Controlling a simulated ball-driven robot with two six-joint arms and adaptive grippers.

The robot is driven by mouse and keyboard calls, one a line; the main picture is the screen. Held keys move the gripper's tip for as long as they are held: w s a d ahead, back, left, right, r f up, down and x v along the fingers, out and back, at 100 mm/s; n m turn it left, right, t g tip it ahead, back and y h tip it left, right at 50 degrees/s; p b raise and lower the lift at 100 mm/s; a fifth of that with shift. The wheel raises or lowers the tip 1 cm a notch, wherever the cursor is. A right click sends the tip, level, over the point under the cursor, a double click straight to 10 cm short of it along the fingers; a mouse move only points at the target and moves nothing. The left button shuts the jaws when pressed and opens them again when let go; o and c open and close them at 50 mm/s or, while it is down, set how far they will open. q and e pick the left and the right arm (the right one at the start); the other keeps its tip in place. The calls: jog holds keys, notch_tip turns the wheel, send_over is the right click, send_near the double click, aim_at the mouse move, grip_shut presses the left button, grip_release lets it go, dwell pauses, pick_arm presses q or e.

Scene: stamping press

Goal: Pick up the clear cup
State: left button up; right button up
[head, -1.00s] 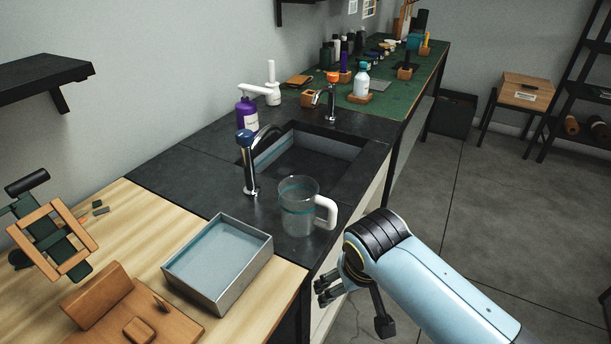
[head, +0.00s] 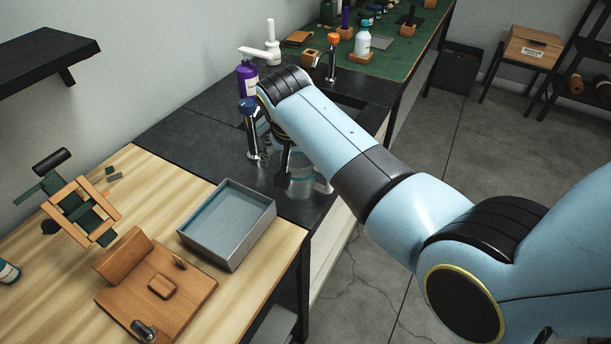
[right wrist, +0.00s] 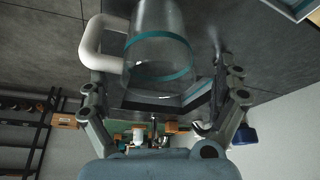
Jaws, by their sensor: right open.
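My right gripper (right wrist: 162,82) is open, with one finger on each side of the cup; the left finger is near the handle. I cannot tell whether either finger touches it. In the head view the right gripper (head: 276,150) is partly hidden by its own arm. My left gripper is not in view.
A grey tray (head: 264,226) lies on the wooden bench close to the cup. A blue-topped tap (head: 251,130) and a purple bottle (head: 246,80) stand near the gripper. A wooden holder (head: 190,296) sits at the front. Open floor lies to the right.

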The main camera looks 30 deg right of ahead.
jog(key=shift+w+d+f, duration=0.1)
jog(key=shift+w+f, duration=0.05)
jog(key=shift+f, duration=0.3)
jog(key=b+x, duration=0.4)
jog(key=b, duration=0.1)
jog(key=shift+w+d+f, duration=0.1)
jog(key=shift+d+f, duration=0.1)
jog(key=shift+f, duration=0.15)
jog(key=shift+r, duration=0.1)
jog(key=c, duration=1.1)
jog(key=shift+c, duration=0.2)
